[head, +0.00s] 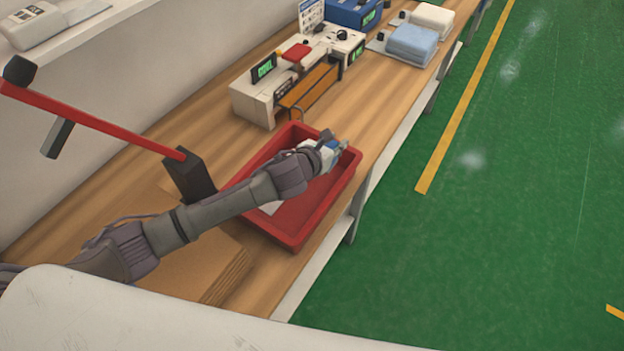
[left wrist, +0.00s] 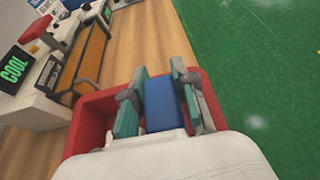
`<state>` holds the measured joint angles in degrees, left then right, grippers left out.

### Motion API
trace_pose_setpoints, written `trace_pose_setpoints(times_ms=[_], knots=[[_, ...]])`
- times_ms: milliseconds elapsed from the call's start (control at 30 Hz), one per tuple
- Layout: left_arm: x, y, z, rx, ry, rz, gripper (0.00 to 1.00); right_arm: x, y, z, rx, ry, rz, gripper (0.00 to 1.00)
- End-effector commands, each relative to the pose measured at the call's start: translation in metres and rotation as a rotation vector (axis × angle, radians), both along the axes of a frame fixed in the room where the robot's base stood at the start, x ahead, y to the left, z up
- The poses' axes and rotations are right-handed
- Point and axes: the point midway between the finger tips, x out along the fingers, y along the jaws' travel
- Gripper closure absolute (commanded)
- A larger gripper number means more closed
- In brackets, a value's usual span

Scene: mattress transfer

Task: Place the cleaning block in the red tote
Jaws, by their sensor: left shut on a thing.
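The red tote (head: 327,207) stands on the wooden bench near its right edge; part of its red wall shows in the left wrist view (left wrist: 88,128). My left gripper (head: 337,150) is over the tote's far end. In the left wrist view, its teal-padded fingers (left wrist: 160,103) are shut on a blue block (left wrist: 163,106), taken to be the cleaning block. The block's lower side is hidden, so I cannot tell whether it touches the tote. My left arm covers part of the tote. My right gripper is out of view.
Cardboard (head: 225,275) lies on the bench at the near side. A red bar with dark blocks (head: 110,128) rises left of the tote. A white machine (head: 262,92) with a green display stands beyond it. Folded blue cloth (head: 412,45) lies farther back. Green floor is right.

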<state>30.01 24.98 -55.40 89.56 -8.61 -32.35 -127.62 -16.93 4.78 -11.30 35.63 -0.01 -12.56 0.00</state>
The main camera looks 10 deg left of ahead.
Motion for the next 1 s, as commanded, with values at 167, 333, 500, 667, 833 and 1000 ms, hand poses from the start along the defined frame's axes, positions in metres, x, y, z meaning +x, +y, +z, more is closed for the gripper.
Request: trace_pose_setpoints(times_ms=[167, 333, 500, 667, 833, 1000], knots=[[-0.039, 0.017, -0.024, -0.001, 0.005, 0.002, 1.00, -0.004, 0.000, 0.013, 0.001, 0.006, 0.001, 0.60], [-0.060, 0.026, -0.037, -0.002, -0.001, 0.002, 1.00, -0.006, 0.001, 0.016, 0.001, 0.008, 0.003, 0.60], [-0.064, 0.028, -0.049, -0.001, -0.001, 0.002, 1.00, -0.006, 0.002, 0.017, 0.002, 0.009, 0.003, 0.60], [-0.064, 0.028, -0.073, -0.001, 0.000, 0.003, 1.00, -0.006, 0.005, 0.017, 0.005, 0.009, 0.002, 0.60], [-0.064, 0.028, -0.081, 0.000, -0.003, 0.001, 1.00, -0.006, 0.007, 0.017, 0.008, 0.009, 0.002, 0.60], [-0.064, 0.028, -0.081, 0.001, -0.004, 0.000, 1.00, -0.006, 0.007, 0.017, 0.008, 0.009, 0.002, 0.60]])
